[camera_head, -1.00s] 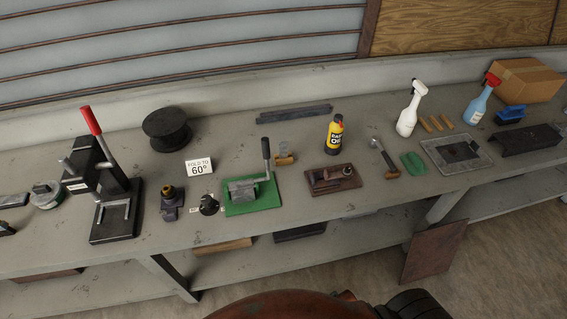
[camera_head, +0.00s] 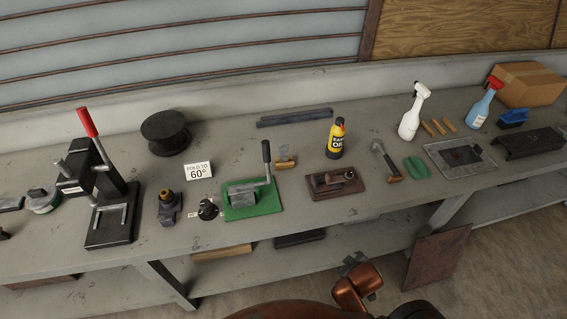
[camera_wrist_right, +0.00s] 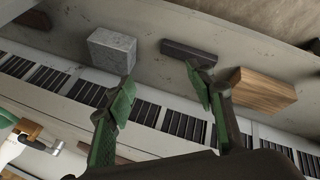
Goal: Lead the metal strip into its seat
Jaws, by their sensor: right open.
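A small thin metal piece (camera_head: 285,150), perhaps the strip, stands at a wooden block (camera_head: 285,163) behind the green-based tool. That tool has a grey metal body (camera_head: 242,192), a black upright lever (camera_head: 266,152) and a green base (camera_head: 235,211). I cannot tell which part is the seat. My right gripper shows in the wrist view (camera_wrist_right: 160,98), its two green-padded fingers apart with nothing between them. In the head view my orange right arm is low, in front of the bench. My left gripper is not in view.
A "FOLD TO 60°" card (camera_head: 199,170) stands left of the tool. A black press (camera_head: 112,215) with a red handle, a black reel (camera_head: 166,132), a yellow oil bottle (camera_head: 335,140) and a brown tray (camera_head: 352,185) surround it. Bare bench lies along the front edge.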

